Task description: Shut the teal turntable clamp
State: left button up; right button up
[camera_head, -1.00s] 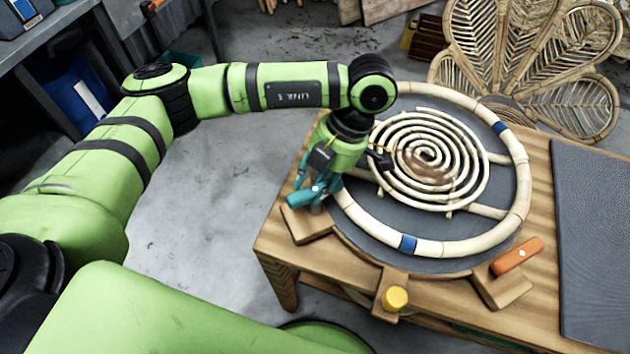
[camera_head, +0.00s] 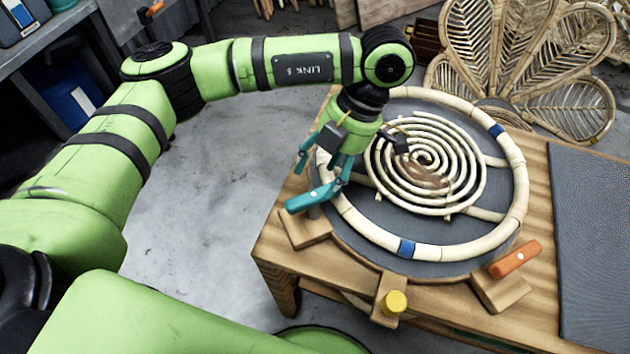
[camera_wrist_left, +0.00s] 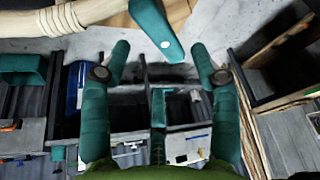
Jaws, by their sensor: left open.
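The teal turntable clamp (camera_head: 313,199) is a lever with a white dot on a wooden block at the left front of the round turntable (camera_head: 375,235). Its handle sticks outward to the left, away from the rattan ring. My left gripper (camera_head: 319,175) is open just above and behind the clamp, its teal fingers pointing down. In the left wrist view the clamp lever (camera_wrist_left: 158,30) lies at the top, between and beyond the two fingertips (camera_wrist_left: 160,50). I cannot tell whether a finger touches it. My right gripper is not in view.
A rattan ring (camera_head: 440,250) with a spiral (camera_head: 425,165) lies on the turntable. An orange clamp (camera_head: 515,259) stands at the right front, a yellow knob (camera_head: 394,302) at the front. A dark mat (camera_head: 600,250) covers the table's right. Floor left of the table is clear.

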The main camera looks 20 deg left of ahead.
pick_arm(q)
jog(key=v, duration=0.7)
jog(key=shift+s+f, duration=0.1)
jog(key=shift+s, duration=0.05)
